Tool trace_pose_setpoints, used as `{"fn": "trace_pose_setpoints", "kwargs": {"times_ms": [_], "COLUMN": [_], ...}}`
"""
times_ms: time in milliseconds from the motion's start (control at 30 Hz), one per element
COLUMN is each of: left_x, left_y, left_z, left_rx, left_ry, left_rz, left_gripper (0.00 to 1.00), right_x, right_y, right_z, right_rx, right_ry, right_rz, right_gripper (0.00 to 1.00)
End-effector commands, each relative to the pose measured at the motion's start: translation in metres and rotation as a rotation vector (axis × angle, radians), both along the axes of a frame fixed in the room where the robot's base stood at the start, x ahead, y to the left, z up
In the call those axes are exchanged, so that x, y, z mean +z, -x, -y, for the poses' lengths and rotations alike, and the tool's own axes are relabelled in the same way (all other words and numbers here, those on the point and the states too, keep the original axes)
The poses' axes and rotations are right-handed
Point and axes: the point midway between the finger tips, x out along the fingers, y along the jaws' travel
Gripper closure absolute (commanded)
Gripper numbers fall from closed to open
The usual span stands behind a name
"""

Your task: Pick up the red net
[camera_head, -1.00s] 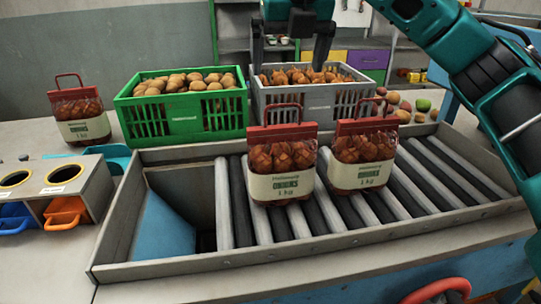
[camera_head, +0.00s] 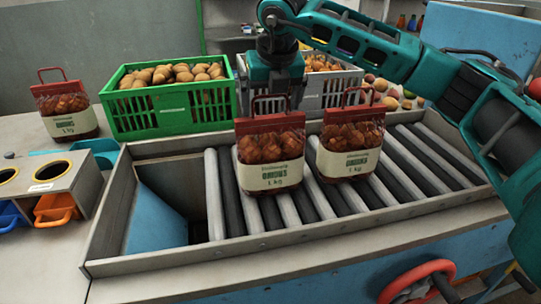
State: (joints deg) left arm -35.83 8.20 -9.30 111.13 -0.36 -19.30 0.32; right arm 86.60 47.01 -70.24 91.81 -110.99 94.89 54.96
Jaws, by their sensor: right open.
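Three red nets of onions with cream "Onions 1 kg" labels and red loop handles are in the head view. One net (camera_head: 270,152) stands upright on the rollers, and a second net (camera_head: 350,143) stands close to its right. A third net (camera_head: 66,110) stands on the table at the far left. My right gripper (camera_head: 272,104) points down at the handle of the first net. Its jaws are open, with a finger on either side of the handle. Whether they touch it I cannot tell. My left gripper is not in view.
A green crate (camera_head: 125,122) of potatoes and a grey crate (camera_head: 343,88) of onions stand behind the roller conveyor (camera_head: 420,165). Loose produce (camera_head: 392,92) lies right of the grey crate. A chute (camera_head: 160,222) opens left of the rollers. My right arm spans the right side.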

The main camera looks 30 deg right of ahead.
Motion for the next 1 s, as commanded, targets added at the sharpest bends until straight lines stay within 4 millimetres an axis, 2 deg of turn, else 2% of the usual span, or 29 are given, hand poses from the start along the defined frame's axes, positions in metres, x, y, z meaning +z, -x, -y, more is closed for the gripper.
{"fn": "trace_pose_setpoints", "kwargs": {"times_ms": [267, 1000], "left_x": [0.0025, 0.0], "left_y": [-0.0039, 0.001], "left_z": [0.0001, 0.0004], "left_rx": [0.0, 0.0], "left_ry": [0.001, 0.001], "left_rz": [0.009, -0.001], "left_gripper": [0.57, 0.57], "right_x": [-0.0028, -0.0021], "right_y": [-0.0011, -0.0009], "right_z": [0.0, 0.0], "right_rx": [0.001, 0.001], "right_ry": [0.001, 0.001], "right_rz": [0.001, 0.001], "right_gripper": [0.01, 0.72]}}
